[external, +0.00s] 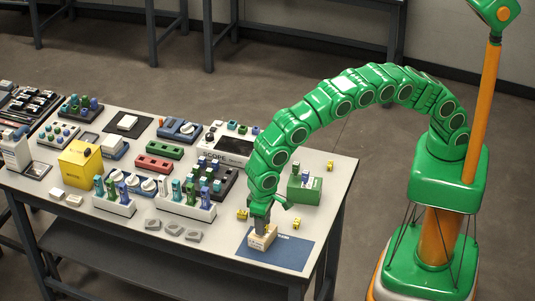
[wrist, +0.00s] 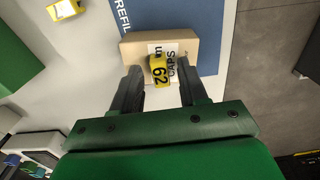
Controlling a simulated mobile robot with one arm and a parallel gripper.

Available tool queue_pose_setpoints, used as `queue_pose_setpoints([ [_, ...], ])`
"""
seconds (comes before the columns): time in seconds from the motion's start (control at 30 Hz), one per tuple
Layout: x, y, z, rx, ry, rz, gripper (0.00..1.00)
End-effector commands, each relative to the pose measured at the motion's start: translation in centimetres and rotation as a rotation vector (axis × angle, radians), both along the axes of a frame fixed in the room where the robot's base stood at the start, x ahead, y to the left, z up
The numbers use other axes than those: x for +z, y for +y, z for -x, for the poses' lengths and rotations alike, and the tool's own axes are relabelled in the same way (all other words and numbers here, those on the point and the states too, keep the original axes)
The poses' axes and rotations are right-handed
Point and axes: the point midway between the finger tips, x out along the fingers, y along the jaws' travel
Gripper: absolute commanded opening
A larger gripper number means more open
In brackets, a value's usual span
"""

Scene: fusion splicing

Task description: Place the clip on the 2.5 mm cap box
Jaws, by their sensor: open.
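The cap box (wrist: 205,50) is a small beige carton with a white label reading "CAPS" and "mm"; the size number is hidden. It sits on the blue mat, and also shows in the external view (external: 258,243). A yellow clip marked "62" (wrist: 161,72) lies over the box's label in the wrist view, at the edge nearer my gripper. I cannot tell whether it rests fully on the box. My gripper (wrist: 160,77) is open, with one dark finger on each side of the clip and gaps between. In the external view my gripper (external: 264,226) points down at the box.
The blue mat (external: 295,253) lies at the table's front right corner. Another yellow clip (external: 242,214) lies left of my gripper. A green box (external: 304,190) and a further yellow clip (external: 330,165) stand behind. White racks (external: 187,206) and tools fill the left.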

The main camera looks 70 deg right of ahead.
Motion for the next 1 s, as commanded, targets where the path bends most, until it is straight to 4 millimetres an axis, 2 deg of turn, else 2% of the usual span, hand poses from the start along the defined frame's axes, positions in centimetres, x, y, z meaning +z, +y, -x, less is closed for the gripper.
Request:
queue_pose_setpoints([
  [0.17,1.8,0.0,0.0,0.000,-0.001,0.000,0.43],
  [0.5,7.9,0.1,-0.1,0.000,-0.004,-0.005,0.43],
  [0.7,10.8,0.0,-0.1,-0.001,0.000,-0.001,0.43],
  [0.83,11.7,0.0,-0.1,-0.001,-0.001,-0.001,0.43],
  [1.0,11.8,0.0,-0.1,-0.001,0.000,-0.001,0.43],
])
